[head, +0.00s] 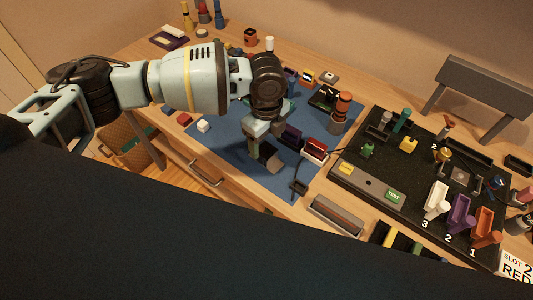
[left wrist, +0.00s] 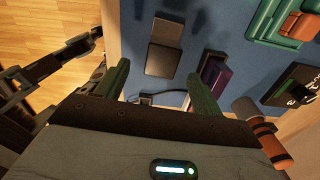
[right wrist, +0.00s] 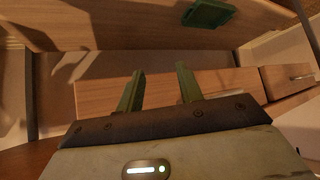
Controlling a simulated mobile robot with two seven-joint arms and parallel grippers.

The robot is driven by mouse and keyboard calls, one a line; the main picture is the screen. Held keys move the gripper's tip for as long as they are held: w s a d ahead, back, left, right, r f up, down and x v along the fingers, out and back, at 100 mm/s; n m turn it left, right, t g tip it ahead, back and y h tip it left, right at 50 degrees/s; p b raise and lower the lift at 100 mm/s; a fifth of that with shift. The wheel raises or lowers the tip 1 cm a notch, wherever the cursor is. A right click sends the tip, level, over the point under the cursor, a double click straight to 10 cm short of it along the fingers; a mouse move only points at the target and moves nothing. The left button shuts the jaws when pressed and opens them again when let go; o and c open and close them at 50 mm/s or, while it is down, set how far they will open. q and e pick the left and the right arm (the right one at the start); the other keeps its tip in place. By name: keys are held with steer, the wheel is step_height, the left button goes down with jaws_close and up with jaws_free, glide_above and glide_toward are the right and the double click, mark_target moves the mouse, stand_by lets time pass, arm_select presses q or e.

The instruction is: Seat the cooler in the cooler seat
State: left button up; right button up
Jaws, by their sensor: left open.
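My left gripper (head: 262,131) is over the blue mat (head: 222,142), pointing down. It is open and empty in the left wrist view (left wrist: 158,72). A dark grey block with a paler face (head: 270,157) lies just below it. In the left wrist view this block (left wrist: 164,48) lies ahead of the fingertips, apart from them; I cannot tell if it is the cooler. On the black board (head: 400,170), a grey square between brackets (head: 460,177) may be the cooler seat, but this is unclear. My right gripper (right wrist: 160,72) is open and empty, away from the tabletop, facing wooden furniture.
A purple block (head: 291,136) and a red-and-white piece (head: 314,151) lie right of the left gripper. An orange-and-dark cylinder (head: 341,112) stands behind them. White, purple and orange holders (head: 461,214) stand on the board. A grey stand (head: 484,95) is behind it.

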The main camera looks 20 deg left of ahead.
mark_target(266, 149)
arm_select(q)
steer(key=shift+w+f, duration=0.2)
steer(key=shift+f, duration=2.35)
steer(key=c, duration=1.2)
steer(key=shift+c, duration=0.2)
step_height(266, 149, up, 10)
steer(key=shift+r, duration=0.1)
steer(key=shift+s+a, duration=0.1)
